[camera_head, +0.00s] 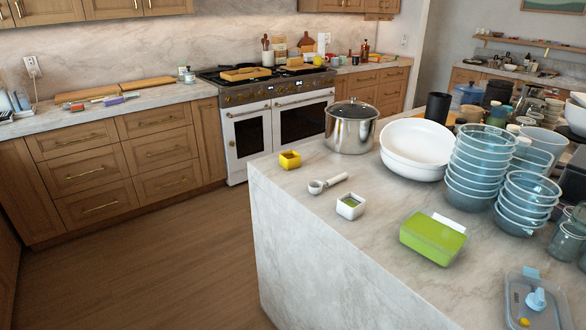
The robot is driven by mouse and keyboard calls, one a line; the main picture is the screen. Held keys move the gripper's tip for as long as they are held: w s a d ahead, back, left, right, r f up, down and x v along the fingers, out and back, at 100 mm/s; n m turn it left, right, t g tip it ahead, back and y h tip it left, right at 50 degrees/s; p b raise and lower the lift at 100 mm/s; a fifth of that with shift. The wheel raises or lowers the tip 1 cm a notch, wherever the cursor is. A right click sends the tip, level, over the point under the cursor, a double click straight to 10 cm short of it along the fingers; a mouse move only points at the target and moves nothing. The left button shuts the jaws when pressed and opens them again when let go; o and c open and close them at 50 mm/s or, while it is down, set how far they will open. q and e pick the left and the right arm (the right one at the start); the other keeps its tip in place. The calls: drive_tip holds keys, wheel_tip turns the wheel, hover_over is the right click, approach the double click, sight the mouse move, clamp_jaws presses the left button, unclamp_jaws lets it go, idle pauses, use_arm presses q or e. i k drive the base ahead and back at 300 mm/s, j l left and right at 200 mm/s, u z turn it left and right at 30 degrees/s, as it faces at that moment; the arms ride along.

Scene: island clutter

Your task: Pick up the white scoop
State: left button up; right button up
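The white scoop (327,184) lies on the left part of the marble island top, near its left edge. Its round bowl end points left and its handle points up and to the right. It lies between a small yellow square cup and a small white square cup, apart from both. Neither of my grippers shows in the head view.
The yellow cup (290,160), white cup (350,206), steel pot (351,127), large white bowl (416,148) and green-lidded box (433,238) surround the scoop. Stacked glass bowls (480,165) crowd the right.

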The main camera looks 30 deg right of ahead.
sight(329, 182)
drive_tip(key=i+z, duration=0.1)
drive_tip(key=i, duration=0.6)
drive_tip(key=i+j+z, duration=0.15)
drive_tip(key=i, duration=0.5)
drive_tip(key=i+j+z, duration=0.1)
drive_tip(key=i+z, duration=0.15)
drive_tip(key=z, duration=0.15)
drive_tip(key=i+j+z, duration=0.15)
drive_tip(key=z, duration=0.3)
drive_tip(key=i+j+z, duration=0.5)
drive_tip(key=z, duration=0.3)
drive_tip(key=i+j+z, duration=0.1)
drive_tip(key=j+z, duration=0.35)
